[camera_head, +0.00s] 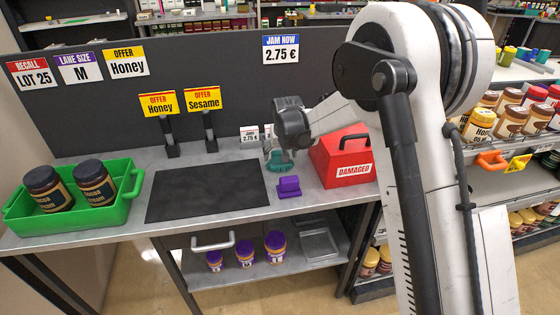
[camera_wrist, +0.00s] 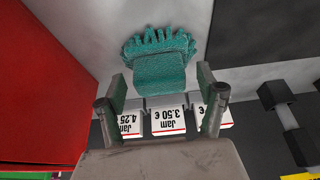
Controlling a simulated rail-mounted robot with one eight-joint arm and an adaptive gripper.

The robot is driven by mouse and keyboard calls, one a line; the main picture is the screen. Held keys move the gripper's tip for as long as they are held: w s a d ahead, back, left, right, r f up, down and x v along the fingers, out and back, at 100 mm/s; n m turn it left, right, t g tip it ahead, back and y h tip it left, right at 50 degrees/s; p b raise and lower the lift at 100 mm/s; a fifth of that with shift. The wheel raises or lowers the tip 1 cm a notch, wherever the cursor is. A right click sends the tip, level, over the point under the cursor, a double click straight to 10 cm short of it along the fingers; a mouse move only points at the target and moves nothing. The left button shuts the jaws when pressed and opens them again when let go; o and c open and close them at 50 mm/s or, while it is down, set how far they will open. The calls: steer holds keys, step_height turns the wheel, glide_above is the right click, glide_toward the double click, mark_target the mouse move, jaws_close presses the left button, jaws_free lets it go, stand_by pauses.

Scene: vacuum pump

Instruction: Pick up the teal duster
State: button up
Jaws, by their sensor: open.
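The teal duster (camera_head: 280,163) lies on the grey counter, just left of the red box. In the wrist view the duster (camera_wrist: 160,72) shows a block-like part toward me and a fringed edge on the far side. My gripper (camera_head: 270,150) is over the duster at the back of the counter, and partly hides it. In the wrist view my gripper (camera_wrist: 162,84) is open, with one finger on each side of the near end of the duster. I cannot tell whether the fingers touch it.
A red DAMAGED box (camera_head: 332,174) stands close on the right, and a purple block (camera_head: 289,186) lies in front. Price cards (camera_wrist: 168,121) stand near the fingers. A dark mat (camera_head: 205,190) lies left, and a green crate (camera_head: 120,212) holds two jars.

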mark_target(280, 152)
steer(key=shift+w+f, duration=0.25)
steer(key=shift+f, duration=0.4)
steer(key=c, duration=1.4)
steer(key=shift+o, duration=0.2)
steer(key=shift+r, duration=0.15)
step_height(280, 152, up, 4)
steer(key=shift+r, duration=0.1)
steer(key=s+a+r, duration=0.6)
steer(key=s, duration=0.4)
steer(key=shift+r, duration=0.3)
